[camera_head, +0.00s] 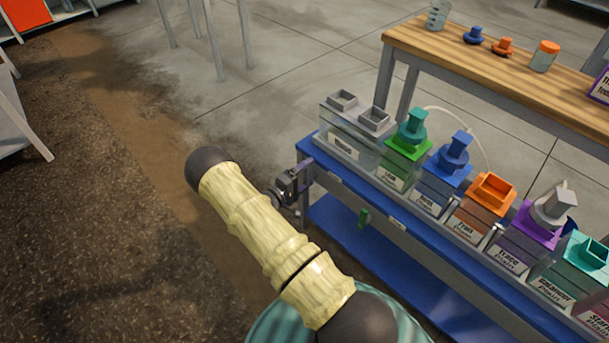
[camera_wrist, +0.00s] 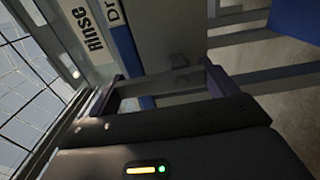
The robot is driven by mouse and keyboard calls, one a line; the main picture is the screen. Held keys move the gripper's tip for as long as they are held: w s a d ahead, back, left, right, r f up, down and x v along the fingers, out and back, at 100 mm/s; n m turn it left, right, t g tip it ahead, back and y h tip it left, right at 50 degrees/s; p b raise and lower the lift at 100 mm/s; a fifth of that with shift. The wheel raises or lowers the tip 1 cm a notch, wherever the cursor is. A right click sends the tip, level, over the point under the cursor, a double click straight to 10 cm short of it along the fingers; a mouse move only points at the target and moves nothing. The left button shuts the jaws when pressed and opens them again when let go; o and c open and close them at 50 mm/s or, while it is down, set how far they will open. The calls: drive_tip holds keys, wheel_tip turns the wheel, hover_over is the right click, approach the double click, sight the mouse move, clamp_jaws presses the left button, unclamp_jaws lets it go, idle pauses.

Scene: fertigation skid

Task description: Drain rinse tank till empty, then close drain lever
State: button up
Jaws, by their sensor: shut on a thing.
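The clear rinse tank (camera_head: 345,150) stands at the left end of the blue skid in the head view, with two grey square openings on top. Its water level cannot be told. Its label, Rinse (camera_wrist: 88,28), shows in the wrist view beside a cut-off label starting "Dr" (camera_wrist: 113,14). My gripper (camera_head: 289,188) is at the skid's left end, below the tank, partly behind my arm. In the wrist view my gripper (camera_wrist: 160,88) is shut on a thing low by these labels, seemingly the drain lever. The lever's shape and angle are mostly hidden.
A row of labelled bottles with coloured caps, starting with a green one (camera_head: 408,150), runs right along the skid. A green tab (camera_head: 363,217) hangs at the front rail. A wooden bench (camera_head: 500,70) stands behind. The floor to the left is clear.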

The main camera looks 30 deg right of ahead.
drive_tip(key=shift+a+f, duration=0.15)
drive_tip(key=shift+a, duration=0.1)
drive_tip(key=o, duration=1.1)
drive_tip(key=shift+o, duration=0.7)
drive_tip(key=shift+d, duration=0.15)
drive_tip(key=p+v, duration=0.3)
drive_tip(key=v, duration=1.4)
drive_tip(key=shift+s+a, duration=0.2)
drive_tip(key=shift+a, duration=0.05)
